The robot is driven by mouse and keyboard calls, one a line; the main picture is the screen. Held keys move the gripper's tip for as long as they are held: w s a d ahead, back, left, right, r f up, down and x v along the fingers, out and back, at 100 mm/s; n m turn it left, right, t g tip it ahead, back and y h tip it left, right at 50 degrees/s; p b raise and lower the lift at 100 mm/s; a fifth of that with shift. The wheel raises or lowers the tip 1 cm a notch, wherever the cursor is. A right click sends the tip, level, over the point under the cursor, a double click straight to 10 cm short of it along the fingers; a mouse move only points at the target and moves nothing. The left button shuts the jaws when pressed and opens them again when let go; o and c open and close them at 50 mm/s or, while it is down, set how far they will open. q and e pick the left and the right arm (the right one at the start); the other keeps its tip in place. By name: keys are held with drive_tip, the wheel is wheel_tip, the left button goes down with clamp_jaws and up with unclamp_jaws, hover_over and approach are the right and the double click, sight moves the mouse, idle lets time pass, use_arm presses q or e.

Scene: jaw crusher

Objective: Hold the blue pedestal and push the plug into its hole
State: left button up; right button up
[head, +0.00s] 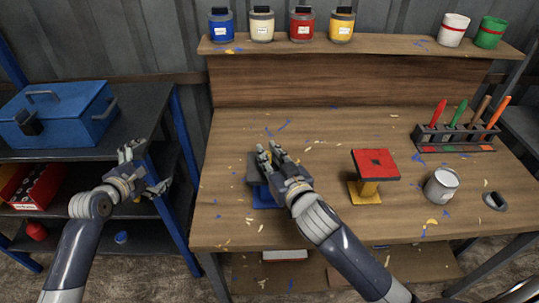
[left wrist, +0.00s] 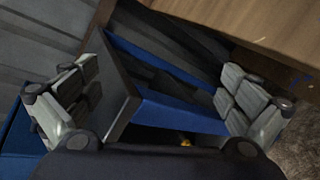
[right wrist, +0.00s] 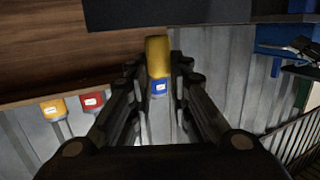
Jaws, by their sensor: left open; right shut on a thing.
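The blue pedestal (head: 267,197) stands on the bench's left side. It has a dark grey top (head: 254,176) and is partly covered by my right gripper. My right gripper (head: 268,152) is shut on a yellow plug (right wrist: 158,58), seen between its fingers in the right wrist view. The dark top (right wrist: 170,12) shows close to the plug's end; I cannot tell whether the plug is in the hole. My left gripper (head: 146,168) is open and empty, left of the bench edge and apart from the pedestal. It also shows open in the left wrist view (left wrist: 160,105).
A red-topped yellow pedestal (head: 375,164), a grey can (head: 441,186) and a tool rack (head: 455,137) stand on the bench (head: 330,225) to the right. A blue toolbox (head: 55,112) sits on the left shelf unit, whose blue post (head: 172,235) is near my left gripper.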

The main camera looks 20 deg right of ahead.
sight(262, 195)
use_arm(q)
drive_tip(key=s+d+f+h, duration=0.1)
drive_tip(key=s+d, duration=0.1)
drive_tip(key=d, duration=0.1)
drive_tip(key=s+d+f+n+g+h, duration=0.1)
drive_tip(key=s+d+f, duration=0.1)
drive_tip(key=s+d, duration=0.1)
drive_tip(key=s+d+f+n, duration=0.1)
drive_tip(key=s+d+f, duration=0.1)
drive_tip(key=d, duration=0.2)
drive_tip(key=shift+s+d+g+h, duration=0.15)
drive_tip(key=shift+d+g+h, duration=0.2)
drive_tip(key=shift+g+h, duration=0.05)
drive_tip(key=s+d+n+h, duration=0.1)
drive_tip(key=s+d, duration=0.2)
drive_tip(key=s+d+f+n+g+h, duration=0.1)
drive_tip(key=s+d, duration=0.2)
drive_tip(key=d, duration=0.1)
drive_tip(key=s+d+n+h, duration=0.1)
drive_tip(key=s+d, duration=0.3)
drive_tip(key=shift+f+n+g, duration=0.4)
drive_tip(key=shift+d, duration=0.3)
drive_tip(key=x, duration=0.9)
drive_tip(key=shift+w+d+f, duration=0.15)
drive_tip(key=shift+w+d, duration=0.05)
drive_tip(key=shift+d, duration=0.05)
drive_tip(key=shift+s, duration=0.1)
drive_tip(key=c, duration=1.5)
